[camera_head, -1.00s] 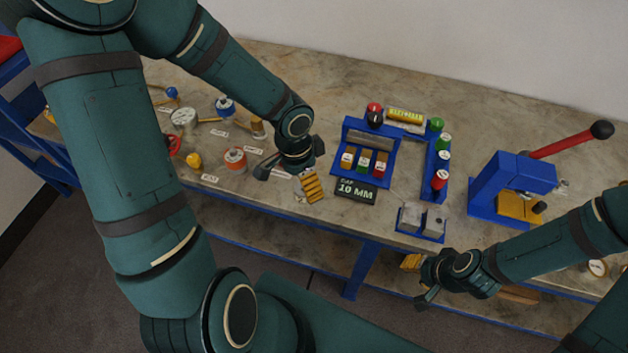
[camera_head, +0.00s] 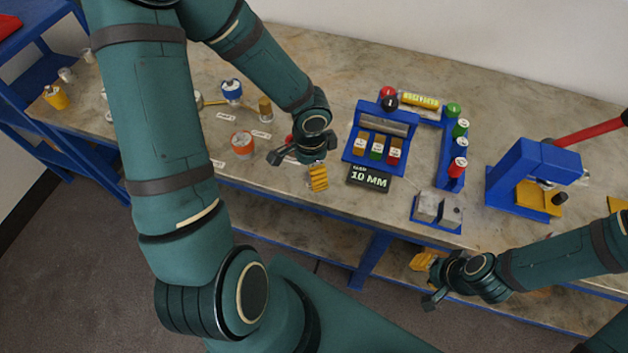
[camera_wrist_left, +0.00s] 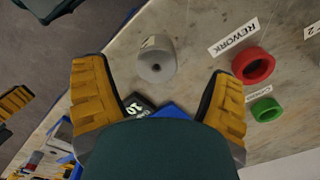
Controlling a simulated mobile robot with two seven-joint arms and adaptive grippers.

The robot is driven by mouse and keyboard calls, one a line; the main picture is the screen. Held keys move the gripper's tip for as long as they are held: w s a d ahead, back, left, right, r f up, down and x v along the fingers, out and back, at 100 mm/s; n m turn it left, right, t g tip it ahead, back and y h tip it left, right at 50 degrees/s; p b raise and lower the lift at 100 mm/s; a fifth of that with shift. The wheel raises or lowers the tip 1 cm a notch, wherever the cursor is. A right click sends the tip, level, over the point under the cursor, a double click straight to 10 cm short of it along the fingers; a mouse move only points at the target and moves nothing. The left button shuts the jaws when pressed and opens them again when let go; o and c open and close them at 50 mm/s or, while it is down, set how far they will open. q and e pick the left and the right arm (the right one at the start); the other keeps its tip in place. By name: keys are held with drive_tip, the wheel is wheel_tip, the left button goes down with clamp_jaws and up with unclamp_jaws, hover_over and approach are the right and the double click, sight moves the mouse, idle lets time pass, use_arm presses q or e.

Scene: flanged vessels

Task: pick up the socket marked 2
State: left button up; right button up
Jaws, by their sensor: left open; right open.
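I cannot read a 2 on any socket. In the left wrist view, a grey cylinder (camera_wrist_left: 155,58) with a hole in its end and a small pale label stands beyond and between the fingertips of my left gripper (camera_wrist_left: 157,95). The gripper is open, with yellow ridged pads, and empty. In the head view my left gripper (camera_head: 297,168) hangs over the table's front part, left of the 10 MM sign (camera_head: 369,178), and the grey cylinder is hidden. A tag reading 2 (camera_wrist_left: 312,31) shows at the wrist view's edge. My right gripper (camera_head: 426,281) is open and empty, off the table's front edge.
A red ring (camera_wrist_left: 253,66) by the REWORK label (camera_wrist_left: 233,36) and a green ring (camera_wrist_left: 266,109) lie beside the cylinder. A blue rack (camera_head: 373,169) with coloured blocks stands right of my left gripper. A blue press (camera_head: 515,178) with a red lever stands further right.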

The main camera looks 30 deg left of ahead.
use_arm(q)
drive_tip(key=f, duration=0.1)
drive_tip(key=f+b, duration=0.1)
drive_tip(key=f, duration=0.1)
drive_tip(key=f+b, duration=0.1)
drive_tip(key=f, duration=0.1)
drive_tip(key=shift+w+d+f, duration=0.1)
drive_tip(key=shift+d+f, duration=0.05)
drive_tip(key=shift+d, duration=0.1)
drive_tip(key=c, duration=1.4)
